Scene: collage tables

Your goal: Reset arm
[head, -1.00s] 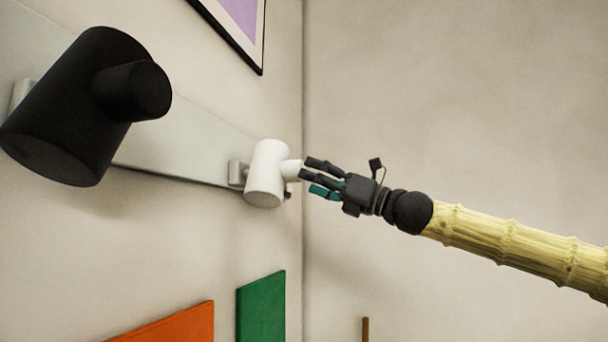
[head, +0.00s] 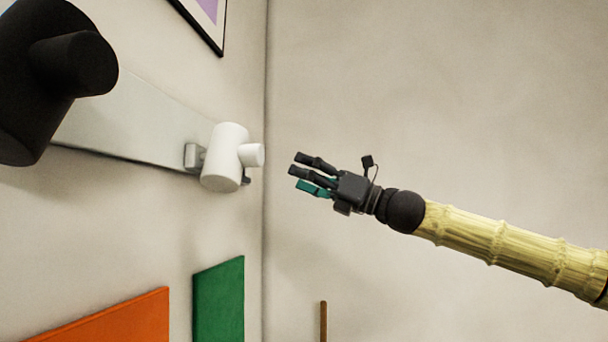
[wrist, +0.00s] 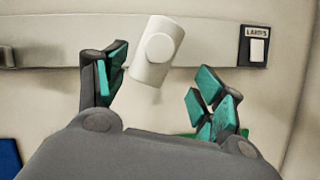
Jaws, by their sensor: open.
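My gripper (head: 312,174) is open and empty in the head view, with dark fingers and teal pads pointing left. It is apart from the white cylinder fixture (head: 226,158), which has a short round knob on its side and hangs on a metal wall rail (head: 130,125). In the wrist view, my open fingers (wrist: 165,95) stand left and right, and the white fixture (wrist: 157,50) shows beyond them, its round knob facing the camera.
A large black cylinder fixture (head: 45,80) is on the rail at left. Orange (head: 110,320) and green (head: 219,300) panels are low on the wall. A framed picture (head: 205,20) hangs above. A labelled switch plate (wrist: 256,47) is right of the white fixture. Space around my arm looks clear.

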